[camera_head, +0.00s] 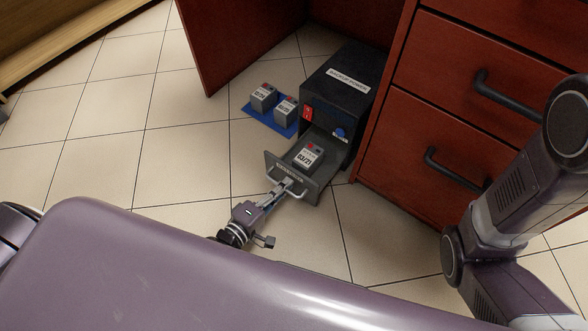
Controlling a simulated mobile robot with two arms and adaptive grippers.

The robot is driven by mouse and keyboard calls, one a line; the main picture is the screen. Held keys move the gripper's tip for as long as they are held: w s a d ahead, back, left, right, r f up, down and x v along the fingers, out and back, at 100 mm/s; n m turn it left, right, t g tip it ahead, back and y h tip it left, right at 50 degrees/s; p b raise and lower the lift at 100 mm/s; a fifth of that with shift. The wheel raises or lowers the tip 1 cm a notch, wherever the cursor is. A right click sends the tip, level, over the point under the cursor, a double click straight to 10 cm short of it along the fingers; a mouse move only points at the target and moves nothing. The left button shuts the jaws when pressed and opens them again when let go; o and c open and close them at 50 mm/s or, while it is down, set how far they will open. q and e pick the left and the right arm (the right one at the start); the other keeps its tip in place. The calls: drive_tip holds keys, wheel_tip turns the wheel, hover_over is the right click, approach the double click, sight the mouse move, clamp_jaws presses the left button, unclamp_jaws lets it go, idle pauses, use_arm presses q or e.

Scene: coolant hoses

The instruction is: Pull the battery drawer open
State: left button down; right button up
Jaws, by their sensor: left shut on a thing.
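The dark grey backup power box (345,82) stands on the tiled floor under the desk, with a white "BACKUP POWER" label on top. Its battery drawer (313,183) sticks out of the front, low down, and is open. One grey battery (308,157) with a red and a dark terminal and a date label lies in the drawer. The drawer's front has a pale bar handle (299,196). My left gripper (284,188) is shut on this handle, its arm reaching from below. My right gripper is not in view; part of my right arm shows at the right.
Two batteries (263,97) (286,109) stand on a blue mat (255,116) left of the box. The box front has a red switch (308,113) and a blue knob (340,132). A red-brown drawer cabinet (400,150) stands close on the right. Floor at left is clear.

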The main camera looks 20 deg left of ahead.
use_arm(q)
drive_tip(key=shift+f+v, duration=0.15)
drive_tip(key=shift+v, duration=0.5)
drive_tip(key=shift+f+v, duration=0.15)
drive_tip(key=shift+v, duration=0.55)
drive_tip(key=c, duration=2.3)
unclamp_jaws()
drive_tip(key=shift+c, duration=0.2)
